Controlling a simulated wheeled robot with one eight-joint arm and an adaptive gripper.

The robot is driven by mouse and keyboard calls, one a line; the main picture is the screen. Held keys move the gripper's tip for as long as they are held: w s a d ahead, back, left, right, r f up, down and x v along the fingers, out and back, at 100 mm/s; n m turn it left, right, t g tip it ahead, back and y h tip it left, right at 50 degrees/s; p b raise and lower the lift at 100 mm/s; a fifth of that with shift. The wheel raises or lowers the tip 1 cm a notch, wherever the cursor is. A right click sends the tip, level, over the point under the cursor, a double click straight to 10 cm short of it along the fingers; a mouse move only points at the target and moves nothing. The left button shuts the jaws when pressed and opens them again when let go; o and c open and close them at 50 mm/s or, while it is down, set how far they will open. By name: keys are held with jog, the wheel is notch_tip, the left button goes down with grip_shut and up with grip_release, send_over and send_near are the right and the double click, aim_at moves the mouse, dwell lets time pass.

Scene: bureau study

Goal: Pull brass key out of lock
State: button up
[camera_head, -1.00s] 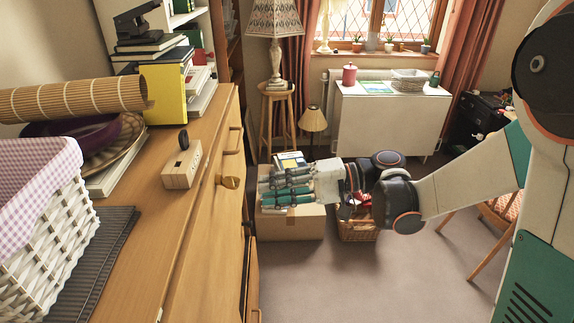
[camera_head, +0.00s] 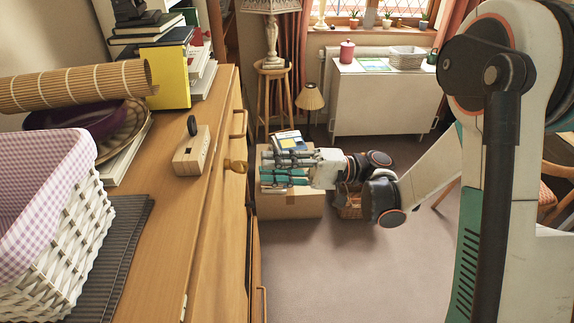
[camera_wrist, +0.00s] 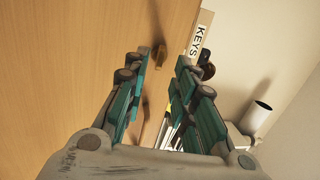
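The brass key (camera_head: 236,166) sticks out from the front of the wooden bureau (camera_head: 208,205) in the head view. Its bow shows, but the lock itself is not clear. In the wrist view a brass piece, seemingly the key (camera_wrist: 159,55), stands against the wood just beyond the fingertips. My gripper (camera_head: 265,168) is to the right of the key in the head view, apart from it, with its fingers pointing left towards the bureau. In the wrist view my gripper (camera_wrist: 162,62) is open and empty, its teal fingers on either side of the brass piece.
A wooden block (camera_head: 191,153) with a dark ring stands on the bureau top; a "KEYS" label (camera_wrist: 199,40) shows in the wrist view. A wicker basket (camera_head: 85,225) and rolled mat (camera_head: 75,88) are further left. A cardboard box (camera_head: 290,203) lies below my gripper. Open carpet is right.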

jog(key=shift+x, duration=2.3)
grip_shut()
jog(key=shift+d, duration=0.1)
jog(key=shift+s+d+f+b, duration=0.15)
jog(key=shift+d+b, duration=0.2)
jog(key=shift+d, duration=0.6)
jog(key=shift+s+d+f+b, duration=0.15)
jog(key=shift+d+b, duration=0.2)
jog(key=shift+d, duration=0.6)
jog(key=shift+s+d+f+b, duration=0.15)
jog(key=shift+d+b, duration=0.2)
jog(key=shift+d, duration=0.6)
jog(key=shift+w, duration=0.1)
